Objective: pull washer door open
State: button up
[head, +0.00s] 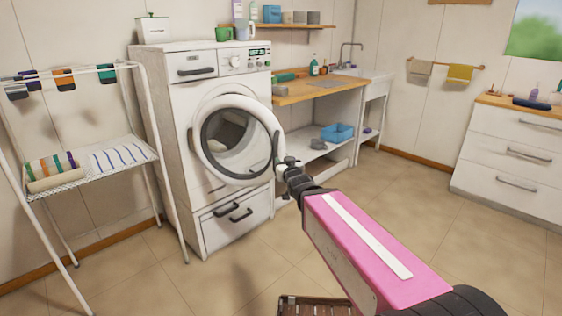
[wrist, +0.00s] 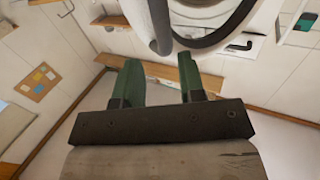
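The white washer (head: 182,105) stands against the back wall. Its round door (head: 202,158), with a white rim and dark glass, stands partly open, swung out from the front. A dark handle (head: 276,150) is on the door's right edge. My gripper (head: 284,162) is beside that edge, close to the handle; contact cannot be told in the head view. In the wrist view, my gripper's green fingers (wrist: 160,78) are spread with nothing between them. The door rim (wrist: 137,18) and a grey curved bar, likely the handle (wrist: 159,28), show beyond the fingertips.
A drying rack (head: 140,150) stands left of the washer. A wooden counter (head: 308,90) with a blue basin (head: 337,133) below is to the right. A drawer unit (head: 515,150) stands far right. The tiled floor (head: 400,190) in between is clear.

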jog(key=shift+s+d, duration=0.2)
jog(key=shift+s, duration=0.25)
